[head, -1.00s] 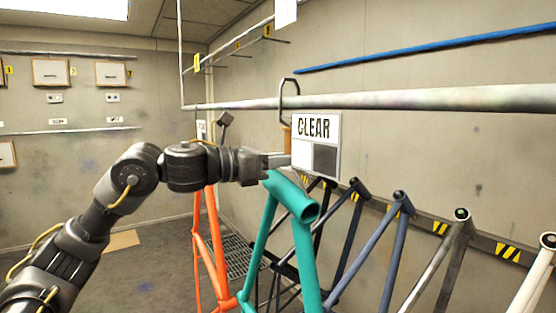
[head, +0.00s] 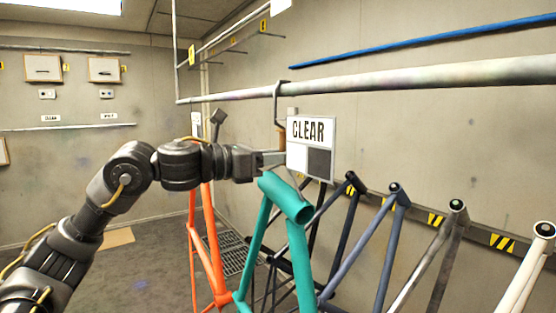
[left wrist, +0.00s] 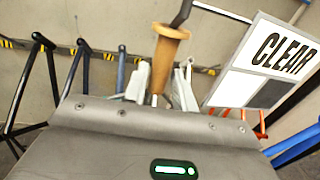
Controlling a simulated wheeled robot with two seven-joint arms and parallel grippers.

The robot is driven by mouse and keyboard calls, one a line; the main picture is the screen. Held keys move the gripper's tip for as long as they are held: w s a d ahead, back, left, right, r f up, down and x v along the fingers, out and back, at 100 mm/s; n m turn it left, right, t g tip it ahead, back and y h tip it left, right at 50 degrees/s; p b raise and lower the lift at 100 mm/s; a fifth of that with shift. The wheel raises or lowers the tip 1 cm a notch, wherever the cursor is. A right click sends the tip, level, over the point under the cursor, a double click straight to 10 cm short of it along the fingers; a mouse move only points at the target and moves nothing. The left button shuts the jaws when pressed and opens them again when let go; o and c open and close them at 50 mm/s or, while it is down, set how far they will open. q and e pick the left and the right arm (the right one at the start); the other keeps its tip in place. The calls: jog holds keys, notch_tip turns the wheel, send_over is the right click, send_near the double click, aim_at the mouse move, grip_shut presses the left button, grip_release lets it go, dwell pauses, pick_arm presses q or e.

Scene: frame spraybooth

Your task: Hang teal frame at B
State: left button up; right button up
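The teal frame (head: 292,200) is upright, its open head tube just below my left gripper (head: 278,158). Its lower part runs off the picture. A dark hook (head: 277,105) with a wooden handle (head: 281,139) rises above the gripper; its bend is over the long pale rail (head: 370,82). My left gripper is closed around the wooden handle, also seen in the left wrist view (left wrist: 171,55). A CLEAR sign (head: 310,148) is beside the hook. How the hook joins the frame is hidden. I cannot read a letter B. My right gripper is out of view.
An orange frame (head: 207,245) stands left of the teal one. Several dark, grey and white frames lean in a row along the striped wall strip (head: 436,219) at right. Another rail with yellow tags (head: 192,55) is at the back left. A blue bar (head: 430,44) is on the wall.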

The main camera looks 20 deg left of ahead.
pick_arm(q)
jog(key=o, duration=0.3)
jog(key=shift+s+f, duration=0.1)
jog(key=shift+s, duration=0.05)
jog(key=shift+o, duration=0.2)
jog(key=shift+f, duration=0.45)
jog(key=b+v, duration=0.3)
jog(key=v, duration=0.7)
jog(key=shift+s+a+r+b, duration=0.2)
jog(key=shift+a+r+b, duration=0.1)
jog(key=shift+r+b, duration=0.15)
